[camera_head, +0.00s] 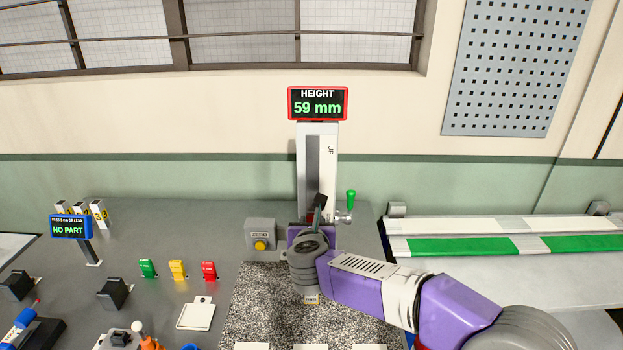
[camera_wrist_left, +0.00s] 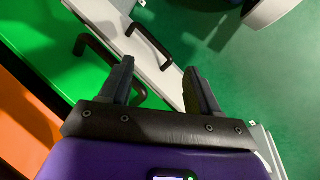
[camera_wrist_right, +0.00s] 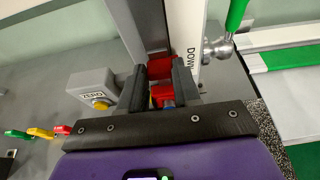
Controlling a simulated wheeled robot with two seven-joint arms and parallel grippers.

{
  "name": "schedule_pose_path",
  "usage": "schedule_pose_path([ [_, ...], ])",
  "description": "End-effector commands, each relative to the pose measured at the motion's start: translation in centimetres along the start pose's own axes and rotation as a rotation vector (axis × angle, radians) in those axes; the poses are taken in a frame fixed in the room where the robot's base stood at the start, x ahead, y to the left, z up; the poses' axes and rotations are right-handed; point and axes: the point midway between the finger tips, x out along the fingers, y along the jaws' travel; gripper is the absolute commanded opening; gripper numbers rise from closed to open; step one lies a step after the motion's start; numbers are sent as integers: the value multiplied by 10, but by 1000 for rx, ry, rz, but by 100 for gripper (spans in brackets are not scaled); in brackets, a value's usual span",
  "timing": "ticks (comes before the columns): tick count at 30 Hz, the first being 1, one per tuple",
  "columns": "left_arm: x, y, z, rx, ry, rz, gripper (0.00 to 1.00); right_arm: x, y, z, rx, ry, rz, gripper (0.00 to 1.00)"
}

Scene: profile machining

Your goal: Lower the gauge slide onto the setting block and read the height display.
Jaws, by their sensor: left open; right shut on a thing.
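The height display (camera_head: 318,103) above the gauge column (camera_head: 331,165) reads 59 mm in green, inside a red frame. The red gauge slide (camera_wrist_right: 160,68) is low on the column, between the fingers of my right gripper (camera_wrist_right: 158,88), which is shut on it. In the head view my right wrist covers most of the slide. My left gripper (camera_wrist_left: 160,72) is open and empty in the left wrist view, over a green drawer front with dark handles.
A grey ZERO box (camera_head: 260,234) with a yellow button stands left of the column. A green-handled lever (camera_head: 351,200) is at its right. A speckled granite plate (camera_head: 250,310) lies below. A blue-framed display (camera_head: 71,227) reads NO PART. Green, yellow and red tags stand further left.

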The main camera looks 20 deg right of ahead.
Motion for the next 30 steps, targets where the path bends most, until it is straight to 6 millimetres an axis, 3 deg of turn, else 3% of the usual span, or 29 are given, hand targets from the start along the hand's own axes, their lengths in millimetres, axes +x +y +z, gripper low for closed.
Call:
schedule_pose_path([
  [30, 6, -2, 0, 0, 0, 0, 62, 2, 0, -5, -1, 0, 1, 0],
])
